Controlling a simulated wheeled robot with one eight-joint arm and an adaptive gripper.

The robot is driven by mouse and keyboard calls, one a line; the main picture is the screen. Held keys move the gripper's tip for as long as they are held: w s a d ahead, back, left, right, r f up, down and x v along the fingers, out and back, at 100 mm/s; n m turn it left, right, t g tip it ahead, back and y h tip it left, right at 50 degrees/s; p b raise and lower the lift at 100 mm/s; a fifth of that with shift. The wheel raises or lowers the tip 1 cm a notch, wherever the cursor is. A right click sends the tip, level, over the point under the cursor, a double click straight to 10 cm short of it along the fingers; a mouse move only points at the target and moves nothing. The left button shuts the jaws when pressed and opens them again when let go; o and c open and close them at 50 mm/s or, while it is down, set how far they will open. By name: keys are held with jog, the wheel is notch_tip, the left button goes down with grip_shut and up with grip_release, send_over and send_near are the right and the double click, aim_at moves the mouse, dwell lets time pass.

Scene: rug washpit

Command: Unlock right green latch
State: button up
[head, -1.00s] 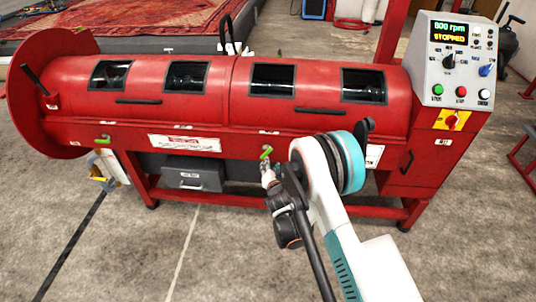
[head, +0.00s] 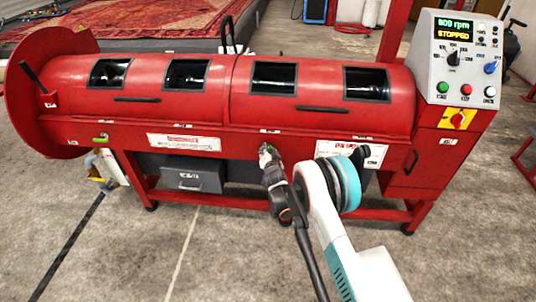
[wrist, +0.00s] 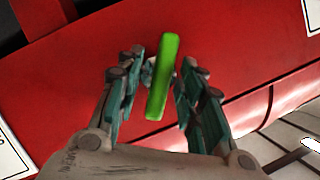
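The right green latch (wrist: 163,78) is a bright green bar on the red machine front. In the wrist view it runs nearly up and down, leaning slightly right at its top. My gripper (wrist: 160,85) is open, with one teal-and-grey finger on each side of the bar and small gaps visible. In the head view my gripper (head: 267,152) is at the lower middle of the machine front and hides most of this latch. The left green latch (head: 101,139) lies roughly level at the machine's left end.
The red machine (head: 240,112) has dark windows and two black handles. Its control panel (head: 462,60) reads 800 rpm and STOPPED. A grey drawer box (head: 192,178) sits beneath it. White labels flank the latch area. The floor in front is clear.

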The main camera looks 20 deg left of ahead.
grip_shut()
dwell(0.3)
jog(key=n+h, duration=0.2)
jog(key=n, duration=0.1)
jog(key=shift+a, duration=0.15)
jog(key=shift+n+h, duration=0.7)
jog(key=shift+n, duration=0.1)
